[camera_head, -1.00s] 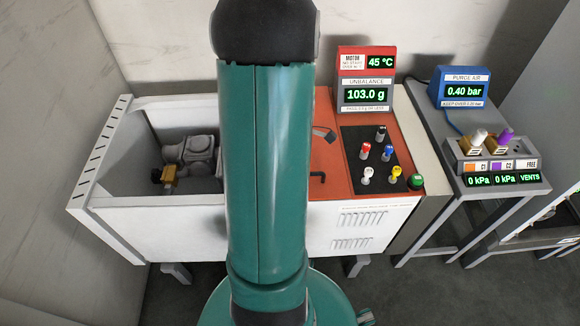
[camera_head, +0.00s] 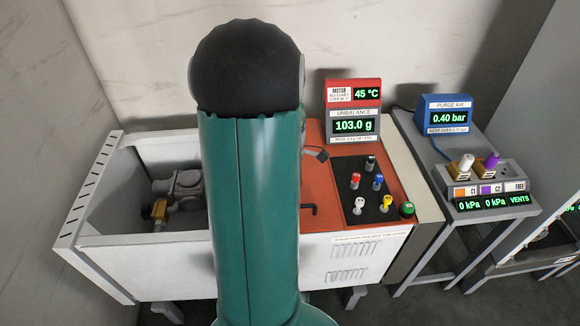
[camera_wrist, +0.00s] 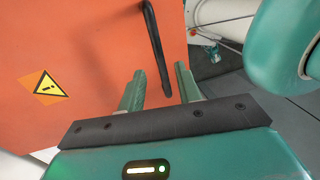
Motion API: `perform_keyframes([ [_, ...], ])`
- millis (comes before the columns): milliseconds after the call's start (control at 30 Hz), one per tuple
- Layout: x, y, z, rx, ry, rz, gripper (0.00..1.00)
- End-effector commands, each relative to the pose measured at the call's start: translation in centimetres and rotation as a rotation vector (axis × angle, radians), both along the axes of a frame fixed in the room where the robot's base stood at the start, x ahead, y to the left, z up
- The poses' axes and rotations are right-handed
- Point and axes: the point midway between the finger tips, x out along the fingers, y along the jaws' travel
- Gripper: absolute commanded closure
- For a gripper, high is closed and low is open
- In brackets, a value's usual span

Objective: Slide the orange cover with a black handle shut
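The orange cover (camera_head: 318,179) lies on the right part of the white machine in the head view, its left part hidden behind my arm. A small black handle (camera_head: 308,209) shows near its front. The left bay of the machine is uncovered. In the wrist view the orange cover (camera_wrist: 85,45) fills the upper left, with a yellow warning sign on it. The black handle (camera_wrist: 157,48) stands just beyond my fingertips. The head view does not show my gripper.
Grey machinery with a brass part (camera_head: 160,210) sits inside the open bay (camera_head: 100,239). A black panel with coloured knobs (camera_head: 364,191) and the unbalance display (camera_head: 353,125) stand right of the cover. A grey side table (camera_head: 425,150) carries the purge air unit (camera_head: 445,115).

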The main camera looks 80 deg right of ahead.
Motion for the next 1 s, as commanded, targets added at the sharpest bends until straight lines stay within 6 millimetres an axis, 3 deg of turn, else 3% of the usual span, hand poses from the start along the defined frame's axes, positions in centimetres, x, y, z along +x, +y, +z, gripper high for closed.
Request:
perform_keyframes([
  [200,0.4,-1.0,5.0,-0.006,-0.001,0.002,0.66],
  [400,0.7,-1.6,8.4,-0.003,0.0,0.002,0.66],
  [600,0.7,-1.8,9.8,0.0,0.001,0.001,0.66],
  [1000,0.7,-1.8,9.7,0.001,0.001,0.001,0.66],
])
